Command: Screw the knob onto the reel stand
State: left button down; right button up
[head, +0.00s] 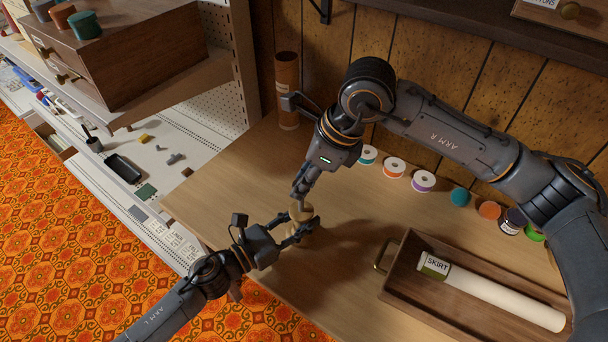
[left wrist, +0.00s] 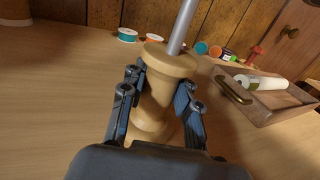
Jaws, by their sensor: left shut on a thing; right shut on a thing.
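The reel stand is a turned tan wooden post (left wrist: 168,62) with a metal rod (left wrist: 183,25) rising from its flanged top, seen in the left wrist view. My left gripper (left wrist: 160,100) is shut around its narrower waist, one finger on each side. In the head view my left gripper (head: 303,232) reaches the stand from the lower left. My right gripper (head: 301,198) comes from above, shut on a small tan wooden piece (head: 299,212), seemingly the knob, over the stand. The fingers hide where knob and rod meet, so I cannot tell whether they touch.
A wooden tray (head: 400,294) with a brass handle holds a white roll labelled SKIRT (head: 500,296) at right. Several thread spools, including a purple-rimmed one (head: 423,181), line the wall. A brown cylinder (head: 288,90) stands at the back. The table's middle is clear.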

jog(key=shift+f, duration=0.25)
